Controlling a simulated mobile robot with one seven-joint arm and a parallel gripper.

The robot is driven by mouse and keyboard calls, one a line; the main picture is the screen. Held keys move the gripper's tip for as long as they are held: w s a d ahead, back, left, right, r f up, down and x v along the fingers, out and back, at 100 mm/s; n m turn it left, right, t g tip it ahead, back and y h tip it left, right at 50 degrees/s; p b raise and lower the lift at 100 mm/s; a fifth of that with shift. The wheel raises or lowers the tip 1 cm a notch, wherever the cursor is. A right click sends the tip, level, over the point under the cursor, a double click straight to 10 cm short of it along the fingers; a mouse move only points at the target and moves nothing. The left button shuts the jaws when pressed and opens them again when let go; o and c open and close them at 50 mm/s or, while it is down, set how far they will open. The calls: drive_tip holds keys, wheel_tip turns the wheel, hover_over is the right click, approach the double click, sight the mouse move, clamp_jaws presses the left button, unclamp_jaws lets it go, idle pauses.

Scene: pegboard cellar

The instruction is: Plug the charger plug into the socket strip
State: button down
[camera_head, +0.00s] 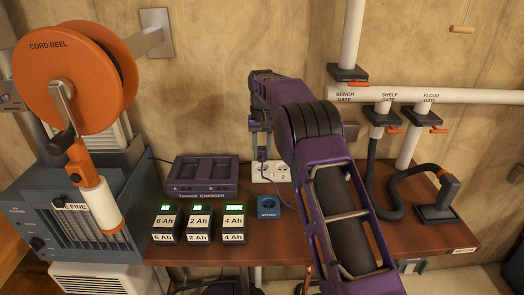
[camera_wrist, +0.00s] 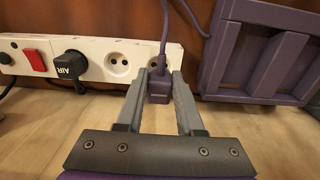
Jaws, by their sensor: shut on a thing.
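The charger plug is a small purple block with a purple cord, seen in the wrist view (camera_wrist: 159,88) and in the head view (camera_head: 262,154). My gripper (camera_wrist: 160,92) is shut on it, one grey finger on each side; in the head view my gripper (camera_head: 262,147) is above the strip's left part. The white socket strip (camera_wrist: 100,46) has a red switch, a black AIR plug and two visible round outlets. The plug overlaps the lower edge of the outlet nearest the charger. I cannot tell whether it touches. The strip also shows in the head view (camera_head: 258,178), partly hidden by my arm.
The purple charger (camera_head: 207,177) stands left of the strip, with several labelled batteries (camera_head: 198,224) in front. A blue box (camera_head: 268,207) is in front of the strip. An orange cord reel (camera_head: 75,75) is at left; pipes and a black hose (camera_head: 376,180) are at right.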

drive_tip(key=shift+f, duration=2.15)
idle(3.0)
idle(0.4)
unclamp_jaws()
drive_tip(key=shift+r, duration=0.1)
idle(0.4)
drive_tip(key=shift+r, duration=3.5)
